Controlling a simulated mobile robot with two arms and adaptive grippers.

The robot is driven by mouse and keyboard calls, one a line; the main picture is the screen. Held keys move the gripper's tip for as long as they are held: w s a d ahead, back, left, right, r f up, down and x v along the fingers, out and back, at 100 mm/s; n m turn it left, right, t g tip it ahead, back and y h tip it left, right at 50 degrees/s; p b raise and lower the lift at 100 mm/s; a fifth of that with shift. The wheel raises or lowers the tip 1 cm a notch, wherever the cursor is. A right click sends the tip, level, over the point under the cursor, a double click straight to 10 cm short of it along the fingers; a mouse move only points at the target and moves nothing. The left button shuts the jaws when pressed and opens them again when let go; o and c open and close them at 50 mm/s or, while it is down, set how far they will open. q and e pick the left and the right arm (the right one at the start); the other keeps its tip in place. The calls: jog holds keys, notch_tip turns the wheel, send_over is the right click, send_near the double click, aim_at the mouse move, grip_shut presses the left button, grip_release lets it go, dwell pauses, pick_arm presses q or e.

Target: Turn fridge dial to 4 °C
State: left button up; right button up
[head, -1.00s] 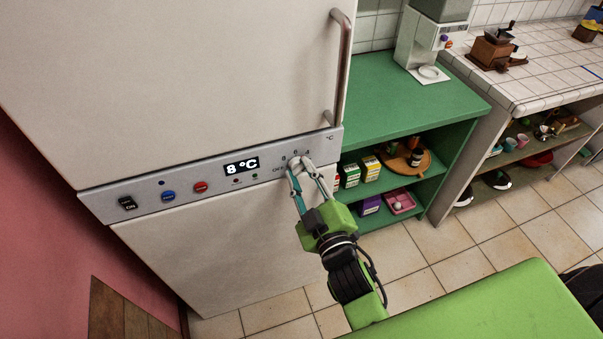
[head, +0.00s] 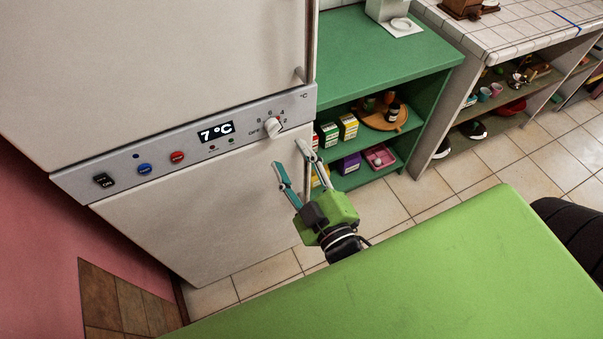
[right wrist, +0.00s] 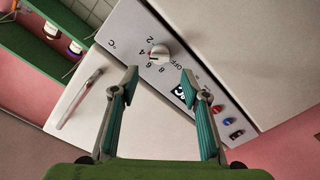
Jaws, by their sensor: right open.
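The fridge dial (head: 272,126) is a white knob on the grey control panel (head: 225,133), with marks OFF, 8, 6, 4 and 2 around it. The display (head: 216,132) reads 7 °C. My left gripper is not in view.
A blue button (head: 145,169), a red button (head: 177,157) and a black ON switch (head: 103,181) sit left on the panel.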

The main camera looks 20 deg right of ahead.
jog(key=shift+s+d, duration=0.1)
jog(key=shift+s, duration=2.05)
jog(key=s+a+f+m+g+y, duration=0.1)
jog(key=s+f+g, duration=0.15)
jog(key=f, duration=0.95)
jog(key=s+a+f+m+g, duration=0.1)
jog(key=s+a+f+g, duration=0.15)
jog(key=f, duration=0.85)
jog(key=s+a+f+g+y, duration=0.1)
jog(key=s+f+g, duration=0.15)
jog(key=f, duration=0.95)
jog(key=s+d+f+m+g+h, duration=0.1)
jog(key=s+d+f+g, duration=0.1)
jog(key=s+f, duration=0.4)
jog(key=s+d+f+m+g, duration=0.1)
jog(key=s+d+f+g, duration=0.2)
jog(key=f, duration=0.5)
jog(key=s+d+f+m+g, duration=0.1)
jog(key=s+d+f+g, duration=0.1)
jog(key=s, duration=0.5)
jog(key=s+d+f+m+g+h, duration=0.1)
jog(key=s+d+f+g, duration=0.1)
jog(key=s+d+f, duration=0.3)
jog(key=shift+s+d+f+h, duration=0.3)
jog(key=shift+s+f, duration=0.45)
jog(key=shift+s, duration=0.4)
jog(key=shift+g, duration=0.25)
